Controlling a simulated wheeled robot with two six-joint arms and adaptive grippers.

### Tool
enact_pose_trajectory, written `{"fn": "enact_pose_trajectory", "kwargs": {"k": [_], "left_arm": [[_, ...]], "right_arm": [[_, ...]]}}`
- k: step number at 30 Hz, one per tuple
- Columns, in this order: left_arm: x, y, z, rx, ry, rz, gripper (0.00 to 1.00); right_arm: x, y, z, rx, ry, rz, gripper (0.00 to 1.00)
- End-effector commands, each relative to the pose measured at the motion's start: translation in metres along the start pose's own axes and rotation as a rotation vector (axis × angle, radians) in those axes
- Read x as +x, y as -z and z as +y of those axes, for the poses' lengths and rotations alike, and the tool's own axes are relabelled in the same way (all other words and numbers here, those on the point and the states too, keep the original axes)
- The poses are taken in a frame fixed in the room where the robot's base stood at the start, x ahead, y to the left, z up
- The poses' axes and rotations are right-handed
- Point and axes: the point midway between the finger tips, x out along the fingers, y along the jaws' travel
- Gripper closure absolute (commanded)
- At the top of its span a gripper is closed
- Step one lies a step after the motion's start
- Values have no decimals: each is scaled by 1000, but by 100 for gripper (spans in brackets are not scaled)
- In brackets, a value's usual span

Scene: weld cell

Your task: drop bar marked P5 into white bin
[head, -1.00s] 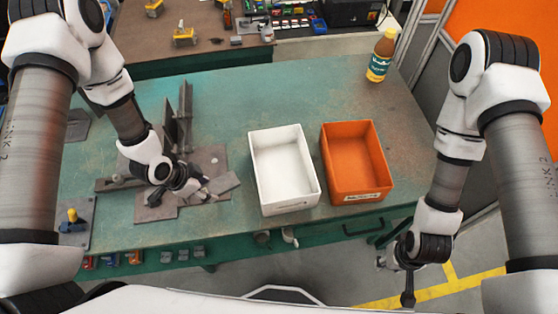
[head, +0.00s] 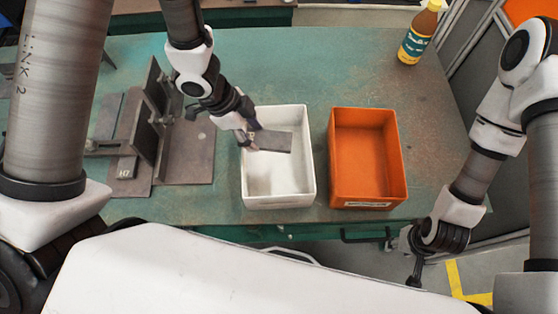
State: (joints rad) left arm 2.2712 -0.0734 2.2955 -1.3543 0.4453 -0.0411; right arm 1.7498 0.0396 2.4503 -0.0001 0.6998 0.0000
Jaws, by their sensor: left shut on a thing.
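My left gripper (head: 252,138) is shut on a flat grey bar (head: 277,143) and holds it over the white bin (head: 308,182). The bar extends to the right from the jaws, and no marking on it is legible. I see no other bar inside the visible part of the white bin. My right gripper (head: 415,272) hangs low at the right, off the table's front edge, apart from the bins. It is too small to tell whether its jaws are open.
An orange bin (head: 400,180) stands right of the white bin with a narrow gap. A steel fixture with upright plates (head: 150,115) and a plate marked 10 (head: 125,172) are at the left. A bottle (head: 417,35) stands at the back right of the green table (head: 290,60).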

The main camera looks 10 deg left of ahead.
Motion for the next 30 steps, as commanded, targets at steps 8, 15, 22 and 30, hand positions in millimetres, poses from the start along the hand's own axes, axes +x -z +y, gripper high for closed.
{"fn": "enact_pose_trajectory", "kwargs": {"k": [8, 15, 22, 30], "left_arm": [[20, -8, 0, -1, 1, 1, 82], [18, -7, 0, -1, 1, 1, 34], [18, -8, 0, -1, 0, 1, 19], [6, -7, -1, -2, 2, 3, 19]], "right_arm": [[25, 0, 0, 0, 0, 1, 60], [23, 0, 0, 0, 0, 1, 60], [23, 0, 0, 0, 0, 1, 60], [23, 0, 0, 0, 0, 1, 60]]}}
